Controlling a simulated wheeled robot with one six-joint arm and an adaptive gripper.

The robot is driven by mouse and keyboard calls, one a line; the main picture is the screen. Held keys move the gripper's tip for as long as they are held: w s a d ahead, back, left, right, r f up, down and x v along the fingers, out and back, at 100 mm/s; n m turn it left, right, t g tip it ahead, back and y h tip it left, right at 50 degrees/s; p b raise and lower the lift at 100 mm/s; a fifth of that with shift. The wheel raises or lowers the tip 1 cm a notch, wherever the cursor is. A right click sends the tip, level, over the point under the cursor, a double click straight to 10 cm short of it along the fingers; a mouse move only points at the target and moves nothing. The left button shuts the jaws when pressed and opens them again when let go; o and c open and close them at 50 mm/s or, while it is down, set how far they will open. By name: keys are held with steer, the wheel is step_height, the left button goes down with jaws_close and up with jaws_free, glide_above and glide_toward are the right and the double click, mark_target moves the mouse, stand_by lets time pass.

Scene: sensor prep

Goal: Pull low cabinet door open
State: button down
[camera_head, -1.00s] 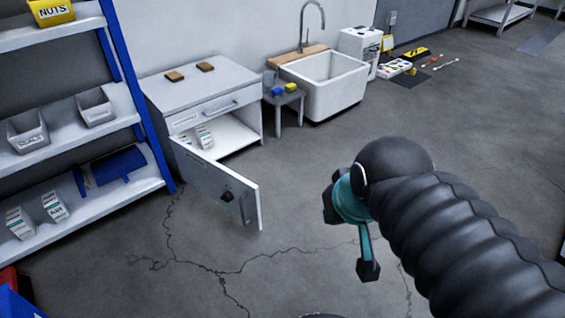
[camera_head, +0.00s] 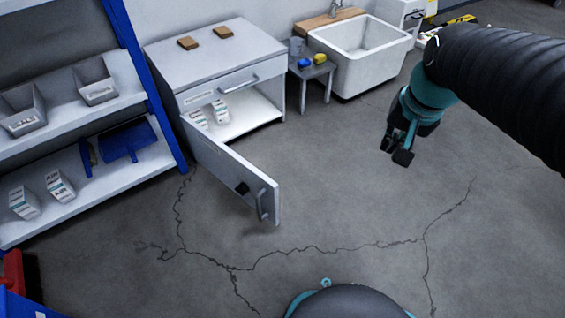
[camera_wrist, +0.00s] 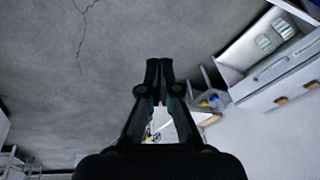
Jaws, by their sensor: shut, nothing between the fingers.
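The low cabinet (camera_head: 215,75) is white with a drawer on top. Its low door (camera_head: 232,172) stands swung wide open toward the front, with a grey handle (camera_head: 262,204) near its free edge. White boxes (camera_head: 210,114) stand inside on the cabinet floor. My gripper (camera_head: 397,150) is shut and empty, hanging above the floor to the right of the door and well apart from it. The wrist view shows the fingers (camera_wrist: 159,65) closed together; the open cabinet's inside (camera_wrist: 262,45) is at its upper right, and the door is not clearly seen there.
A blue-framed shelf (camera_head: 120,60) with bins and boxes stands left of the cabinet. A small grey stool (camera_head: 312,72) and a white sink (camera_head: 360,50) stand to its right. A red object (camera_head: 14,272) is at the lower left. The cracked concrete floor (camera_head: 340,215) in front is clear.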

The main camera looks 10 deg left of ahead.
steer(key=w+a+f+m+g, duration=0.2)
steer(key=w+a+f+g, duration=0.1)
steer(key=w+a+f, duration=0.55)
steer(key=w+a+f+m+g, duration=0.1)
steer(key=w+a+f, duration=0.2)
steer(key=a+f, duration=0.4)
steer(key=w+a+f+m+g, duration=0.1)
steer(key=w+a+f, duration=0.3)
steer(key=a+f, duration=0.3)
steer(key=s+a+f+b, duration=0.2)
steer(key=s+f, duration=0.4)
steer(key=f, duration=0.3)
steer(key=shift+a, duration=0.25)
steer(key=shift+s, duration=0.1)
